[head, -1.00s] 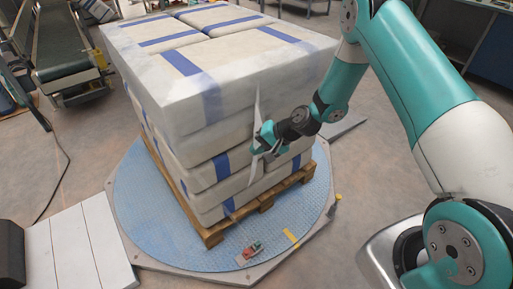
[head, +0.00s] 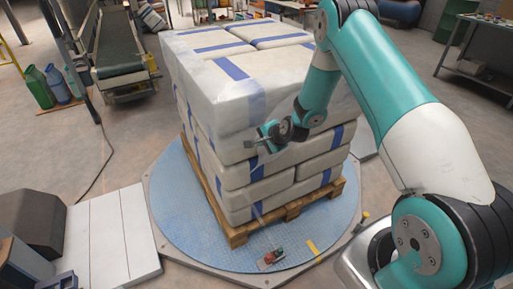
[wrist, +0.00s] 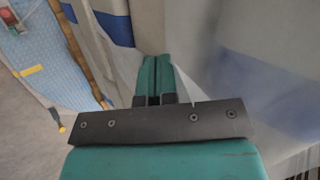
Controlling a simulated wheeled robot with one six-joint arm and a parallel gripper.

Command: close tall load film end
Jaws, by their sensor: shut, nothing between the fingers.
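The tall load (head: 225,97) of white sacks with blue bands stands stacked on a wooden pallet (head: 238,234) on a round blue turntable (head: 185,215). Clear film covers its upper part and near corner. My gripper (head: 260,142) is beside the near face, around mid-height. In the wrist view my gripper's fingers (wrist: 156,72) are together with nothing between them, pointing at the load. Translucent film (wrist: 270,85) spreads to the right of the fingers in that view. Exactly where the film end lies, and whether the fingers touch it, I cannot tell.
A small red and green object (head: 271,257) lies on the turntable's front edge, near a yellow mark (head: 313,247). A conveyor (head: 117,50) stands at the back left. Pale panels (head: 112,235) lie at the left. A workbench (head: 478,77) stands at the back right.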

